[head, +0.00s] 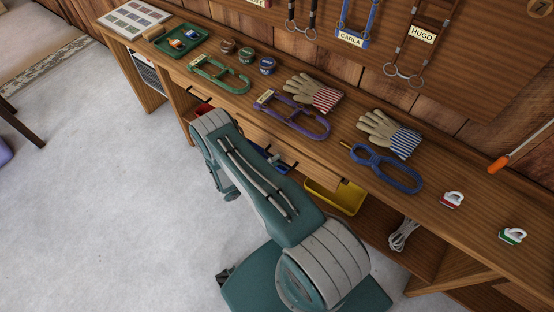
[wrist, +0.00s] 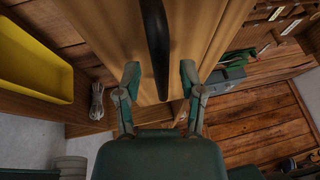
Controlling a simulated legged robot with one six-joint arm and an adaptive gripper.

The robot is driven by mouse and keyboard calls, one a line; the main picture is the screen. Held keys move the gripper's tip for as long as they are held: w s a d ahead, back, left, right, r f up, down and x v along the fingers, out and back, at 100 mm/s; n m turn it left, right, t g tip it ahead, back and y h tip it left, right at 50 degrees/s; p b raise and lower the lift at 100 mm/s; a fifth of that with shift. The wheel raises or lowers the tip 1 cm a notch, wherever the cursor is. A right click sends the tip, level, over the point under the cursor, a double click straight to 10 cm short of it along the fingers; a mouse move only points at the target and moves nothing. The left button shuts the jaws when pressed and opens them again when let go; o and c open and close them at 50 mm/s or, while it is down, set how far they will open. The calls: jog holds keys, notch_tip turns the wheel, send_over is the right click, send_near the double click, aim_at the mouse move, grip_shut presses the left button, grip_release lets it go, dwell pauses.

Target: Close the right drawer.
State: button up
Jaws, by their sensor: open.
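The right drawer (head: 310,164) is under the front edge of the wooden workbench, partly covered by my arm in the head view. How far it stands out cannot be told clearly. In the wrist view a wooden front (wrist: 205,35), seemingly this drawer's, fills the upper middle. A long black bar handle (wrist: 155,45) runs along it. My gripper (wrist: 160,73) is open, with one finger on each side of the handle. The handle lies between the fingers without being clamped; contact cannot be told. My gripper is mostly hidden behind my arm in the head view.
A yellow bin (head: 337,198) and a coiled rope (head: 401,235) sit below the bench top. The bench top holds gloves (head: 392,134), a blue tool-like loop (head: 388,168), a purple halter-like item (head: 293,117) and a green tray (head: 176,41).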

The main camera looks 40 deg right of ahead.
aim_at(282, 153)
jog(key=shift+d, duration=0.15)
grip_shut()
jog(key=shift+d, duration=0.1)
jog(key=d, duration=0.2)
jog(key=w+d, duration=0.1)
jog(key=d, duration=0.1)
jog(key=shift+w, duration=0.15)
jog(key=shift+a, duration=0.1)
grip_release()
jog(key=shift+d, duration=0.35)
jog(key=shift+a, duration=0.15)
